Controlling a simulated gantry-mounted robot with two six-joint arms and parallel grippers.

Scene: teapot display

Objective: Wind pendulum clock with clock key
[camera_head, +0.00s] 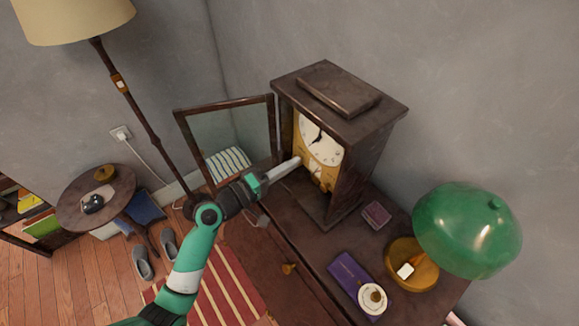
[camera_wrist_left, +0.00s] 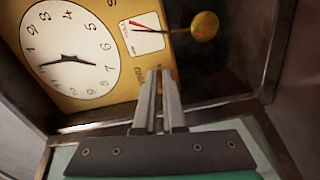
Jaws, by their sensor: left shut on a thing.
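The pendulum clock (camera_head: 350,110) stands upright on the dark wooden cabinet, its glass door (camera_head: 228,138) swung open to the left. Its white dial (camera_head: 320,137) is on a gold plate and also shows in the left wrist view (camera_wrist_left: 70,50). The round gold pendulum bob (camera_wrist_left: 205,26) and a small white dial (camera_wrist_left: 143,36) show in that view. My left gripper (camera_head: 295,163) reaches inside the open clock front; its fingers (camera_wrist_left: 158,85) are close together near the gold plate. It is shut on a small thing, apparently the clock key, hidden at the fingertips. My right gripper is out of view.
The clock's dark side walls closely frame my left gripper.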

